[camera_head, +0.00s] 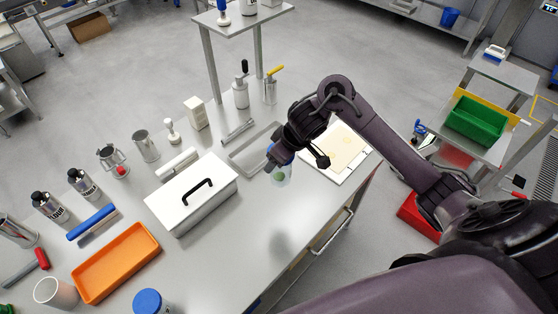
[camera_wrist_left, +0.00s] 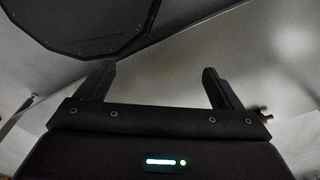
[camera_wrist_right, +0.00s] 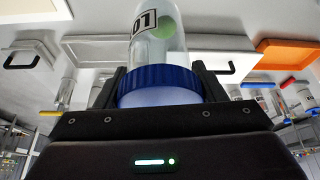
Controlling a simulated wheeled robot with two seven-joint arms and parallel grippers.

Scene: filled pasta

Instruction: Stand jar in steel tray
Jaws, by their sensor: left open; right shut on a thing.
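The jar is clear glass with a blue lid, a label and a green round thing inside; it shows in the head view (camera_head: 281,174) and the right wrist view (camera_wrist_right: 165,35). My right gripper (camera_head: 283,155) is shut on it at the blue lid (camera_wrist_right: 158,85). The jar hangs below the gripper, at the near right side of the steel tray. The steel tray (camera_head: 240,162) is shallow and looks empty; the arm hides its right end. My left gripper (camera_wrist_left: 158,88) is open and empty in the left wrist view, outside the head view.
A white box with a black handle (camera_head: 170,207) stands left of the tray. A white board (camera_head: 350,145) lies right of it. A steel bar (camera_head: 238,131) lies behind. An orange tray (camera_head: 117,262) and another blue-lidded container (camera_head: 149,300) are nearer. The table's front middle is clear.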

